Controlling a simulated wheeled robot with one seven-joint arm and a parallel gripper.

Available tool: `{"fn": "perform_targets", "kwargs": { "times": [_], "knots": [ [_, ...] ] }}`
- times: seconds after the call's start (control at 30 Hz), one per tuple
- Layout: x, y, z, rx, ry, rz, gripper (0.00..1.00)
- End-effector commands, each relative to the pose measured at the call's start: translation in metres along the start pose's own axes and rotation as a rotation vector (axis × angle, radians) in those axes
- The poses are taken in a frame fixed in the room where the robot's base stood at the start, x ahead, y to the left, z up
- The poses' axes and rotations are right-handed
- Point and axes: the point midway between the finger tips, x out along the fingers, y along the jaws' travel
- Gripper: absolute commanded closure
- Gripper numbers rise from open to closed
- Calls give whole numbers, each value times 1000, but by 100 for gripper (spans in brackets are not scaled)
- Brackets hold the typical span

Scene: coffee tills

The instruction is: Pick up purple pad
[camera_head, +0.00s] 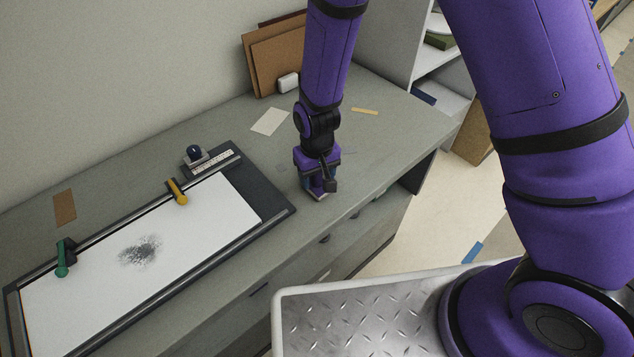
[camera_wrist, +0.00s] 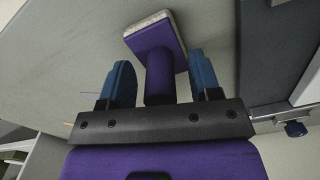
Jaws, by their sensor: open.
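The purple pad (camera_wrist: 152,38) has a pale, speckled layer on its face and a round purple handle. In the wrist view its handle stands between the two blue fingers of my gripper (camera_wrist: 159,62). A gap shows on each side of the handle, and the fingers are open. In the head view my gripper (camera_head: 318,182) points down at the grey counter (camera_head: 365,160), near its front edge and right of the drawing board. The pad is mostly hidden there behind the gripper and small in the picture.
The black-edged board (camera_head: 270,200) holds a white sheet (camera_head: 200,230) with a grey smudge. A green clip (camera_head: 62,258), a yellow clip (camera_head: 177,192) and a dark-knobbed clamp (camera_head: 195,155) sit along it. Brown boards (camera_head: 275,62) and a white block (camera_head: 288,82) stand behind my arm.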

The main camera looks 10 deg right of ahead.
Motion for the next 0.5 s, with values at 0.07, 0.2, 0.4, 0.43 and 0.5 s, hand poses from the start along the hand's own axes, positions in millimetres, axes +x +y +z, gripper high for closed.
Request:
{"fn": "perform_targets", "kwargs": {
  "times": [0.07,0.2,0.4,0.43,0.5],
  "knots": [
    [5,0,0,0,-1,0,43],
    [7,0,0,0,0,0,43],
    [6,0,0,0,0,0,59],
    [6,0,0,0,0,0,66],
    [6,0,0,0,0,0,82]
  ]
}}
